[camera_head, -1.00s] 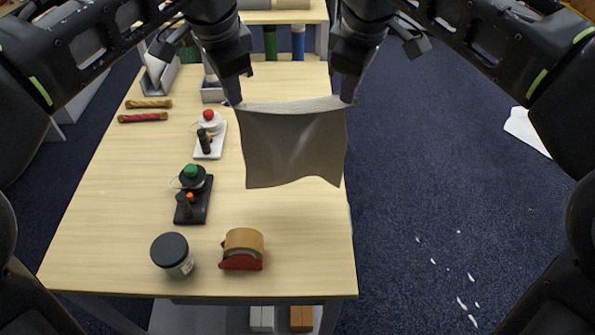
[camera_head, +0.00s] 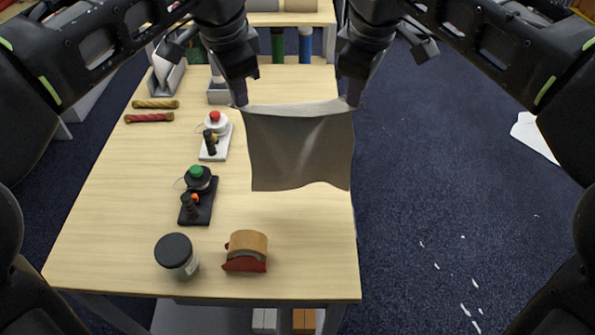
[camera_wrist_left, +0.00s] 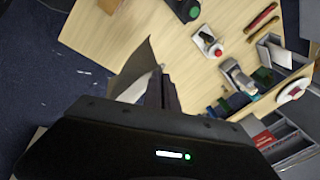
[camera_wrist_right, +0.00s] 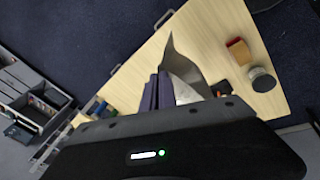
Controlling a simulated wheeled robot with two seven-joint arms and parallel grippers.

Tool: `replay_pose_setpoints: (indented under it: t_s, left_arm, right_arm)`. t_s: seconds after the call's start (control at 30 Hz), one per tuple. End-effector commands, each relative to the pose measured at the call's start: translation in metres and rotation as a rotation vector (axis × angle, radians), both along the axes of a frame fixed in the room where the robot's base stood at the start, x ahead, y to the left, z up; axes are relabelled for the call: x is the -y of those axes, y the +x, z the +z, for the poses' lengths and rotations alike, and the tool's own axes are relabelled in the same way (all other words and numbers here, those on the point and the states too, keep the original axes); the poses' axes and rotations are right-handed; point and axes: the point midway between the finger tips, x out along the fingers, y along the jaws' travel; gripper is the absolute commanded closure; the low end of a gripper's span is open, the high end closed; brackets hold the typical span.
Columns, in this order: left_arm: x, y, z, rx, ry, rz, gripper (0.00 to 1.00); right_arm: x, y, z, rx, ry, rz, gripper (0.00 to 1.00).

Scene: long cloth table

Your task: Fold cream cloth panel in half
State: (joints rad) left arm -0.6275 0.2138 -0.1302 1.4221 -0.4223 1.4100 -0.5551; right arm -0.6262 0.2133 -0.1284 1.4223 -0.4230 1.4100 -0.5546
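The cream cloth panel (camera_head: 300,150) hangs in the air above the right part of the table, its top edge stretched between my two grippers. It looks grey-brown in shade, with a wavy lower edge. My left gripper (camera_head: 240,98) is shut on its top left corner, and my right gripper (camera_head: 353,98) is shut on its top right corner. Part of the cloth shows beyond the fingers in the left wrist view (camera_wrist_left: 137,68) and in the right wrist view (camera_wrist_right: 181,68). The fingers look closed together in both wrist views.
On the table (camera_head: 120,225) stand a tape dispenser (camera_head: 247,251), a dark-lidded jar (camera_head: 176,255), a black stand with a green knob (camera_head: 198,192) and a white one with a red knob (camera_head: 215,137). Twisted bundles (camera_head: 149,117) lie far left. The front right of the table is clear.

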Motion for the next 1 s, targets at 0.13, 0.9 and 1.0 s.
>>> replay_pose_setpoints:
  t_s: [0.13,0.9,1.0]
  left_arm:
    - [0.000,0.000,0.000,0.000,0.000,0.000,1.00]
    - [-0.002,-0.001,-0.024,-0.045,0.002,0.002,1.00]
    - [-0.003,-0.001,-0.037,-0.070,0.001,0.002,1.00]
  right_arm:
    - [0.000,0.000,0.000,0.000,0.000,0.000,1.00]
    - [0.002,-0.001,-0.024,-0.045,-0.001,-0.002,1.00]
    - [0.003,-0.001,-0.037,-0.071,0.000,-0.003,1.00]
